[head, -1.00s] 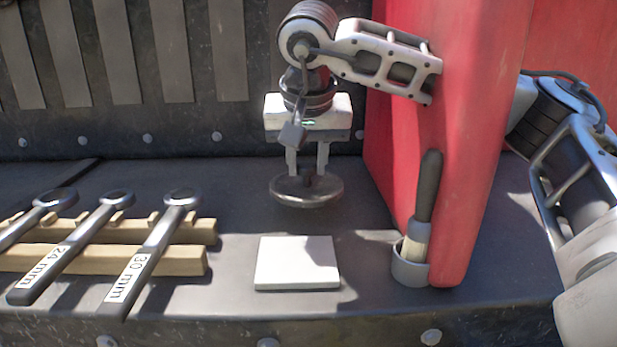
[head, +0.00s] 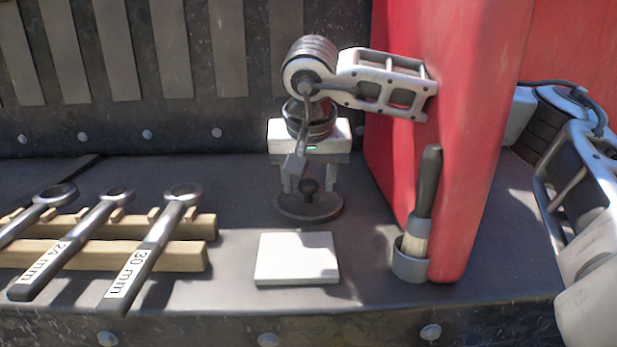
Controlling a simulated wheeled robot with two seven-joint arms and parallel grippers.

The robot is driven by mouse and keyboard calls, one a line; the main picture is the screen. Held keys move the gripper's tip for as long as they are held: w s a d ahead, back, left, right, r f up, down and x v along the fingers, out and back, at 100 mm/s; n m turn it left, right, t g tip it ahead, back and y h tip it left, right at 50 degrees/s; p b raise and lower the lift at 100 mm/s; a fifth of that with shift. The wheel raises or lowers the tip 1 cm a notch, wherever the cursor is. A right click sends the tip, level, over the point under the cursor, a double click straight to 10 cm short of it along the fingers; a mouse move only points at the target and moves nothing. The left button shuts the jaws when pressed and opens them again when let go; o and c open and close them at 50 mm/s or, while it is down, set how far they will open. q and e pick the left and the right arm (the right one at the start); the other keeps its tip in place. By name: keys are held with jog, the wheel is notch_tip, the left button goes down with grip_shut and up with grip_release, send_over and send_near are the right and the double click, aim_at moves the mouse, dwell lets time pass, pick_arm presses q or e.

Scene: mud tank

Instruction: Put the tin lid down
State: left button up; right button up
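The tin lid (head: 296,212), a dark round disc with a black knob, lies flat on the dark deck just behind a white square tile (head: 297,262). My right gripper (head: 308,186) is directly above the lid, pointing down. Its two fingers stand apart on either side of the knob, with a gap visible on each side. A thin dark link of my arm partly covers the gripper's left finger. My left gripper is not in view.
Several wrenches (head: 146,254) rest on a wooden rack (head: 190,260) at the left. A tall red panel (head: 450,130) stands close to the right of my gripper.

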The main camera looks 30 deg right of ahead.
aim_at(308, 180)
jog(key=shift+r, duration=0.3)
jog(key=v, duration=1.1)
jog(key=shift+r, duration=0.35)
jog(key=shift+s+a, duration=0.1)
jog(key=shift+a, duration=0.05)
jog(key=x, duration=1.2)
jog(key=shift+s, duration=0.1)
jog(key=shift+r, duration=1.45)
